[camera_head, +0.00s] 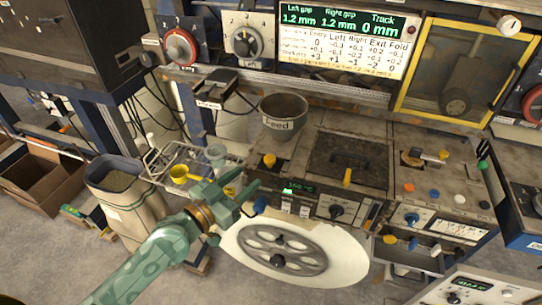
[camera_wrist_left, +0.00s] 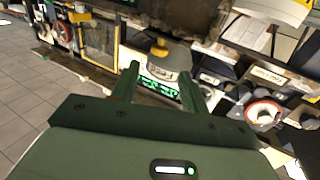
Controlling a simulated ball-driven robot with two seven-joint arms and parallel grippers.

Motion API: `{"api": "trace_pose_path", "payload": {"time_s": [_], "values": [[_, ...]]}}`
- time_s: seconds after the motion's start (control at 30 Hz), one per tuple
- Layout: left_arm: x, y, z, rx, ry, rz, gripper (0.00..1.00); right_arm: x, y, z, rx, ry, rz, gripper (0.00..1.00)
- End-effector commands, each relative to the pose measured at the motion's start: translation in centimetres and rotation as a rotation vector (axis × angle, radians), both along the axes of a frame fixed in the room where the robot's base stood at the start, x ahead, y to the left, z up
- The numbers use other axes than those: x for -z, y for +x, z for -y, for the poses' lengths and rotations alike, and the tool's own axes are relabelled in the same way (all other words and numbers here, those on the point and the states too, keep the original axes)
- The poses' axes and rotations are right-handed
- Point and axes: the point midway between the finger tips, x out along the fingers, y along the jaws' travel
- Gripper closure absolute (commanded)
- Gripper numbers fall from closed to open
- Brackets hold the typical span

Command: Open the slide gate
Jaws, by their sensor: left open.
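No part is labelled as the slide gate, so I cannot tell for certain which it is. A yellow knob (camera_head: 269,160) sits just below the grey round hopper marked Feed (camera_head: 283,112). A yellow handle (camera_head: 347,177) stands at the front of a dark plate (camera_head: 348,158) to its right. My left gripper (camera_head: 252,196) is open, at the front left of the machine, in front of and below the yellow knob. In the left wrist view, a yellow knob (camera_wrist_left: 159,48) shows beyond the open, empty fingers (camera_wrist_left: 158,72). My right gripper is out of view.
A large handwheel (camera_head: 282,248) on a pale cover stands low in front. A wire rack with a yellow cup (camera_head: 180,172) is left of the gripper, beside a sack (camera_head: 122,190). Several knobs and buttons cover the right deck. A yellow-framed panel (camera_head: 458,70) stands behind.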

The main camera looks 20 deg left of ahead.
Motion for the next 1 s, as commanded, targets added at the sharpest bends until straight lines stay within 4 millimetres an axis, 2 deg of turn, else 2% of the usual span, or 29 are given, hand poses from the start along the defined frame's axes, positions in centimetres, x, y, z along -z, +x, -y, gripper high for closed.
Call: {"api": "trace_pose_path", "payload": {"time_s": [0.03, 0.2, 0.4, 0.57, 0.83, 1.0], "values": [[-0.3, 1.3, 0.5, -0.003, -0.004, 0.004, 0.55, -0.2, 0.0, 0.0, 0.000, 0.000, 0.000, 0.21], [-0.1, 5.1, 2.3, -0.001, -0.003, 0.002, 0.55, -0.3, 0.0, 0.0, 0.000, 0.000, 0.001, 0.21], [0.0, 8.0, 3.6, 0.000, 0.000, 0.000, 0.55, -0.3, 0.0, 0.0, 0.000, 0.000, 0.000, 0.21], [0.0, 8.9, 4.1, 0.001, 0.001, 0.000, 0.55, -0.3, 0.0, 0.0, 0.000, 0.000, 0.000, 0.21], [0.1, 9.0, 4.1, 0.001, 0.002, -0.001, 0.55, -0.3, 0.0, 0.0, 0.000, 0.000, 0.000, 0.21], [0.1, 9.0, 4.1, 0.001, 0.002, -0.001, 1.00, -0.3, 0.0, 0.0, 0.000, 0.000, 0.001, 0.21]]}}
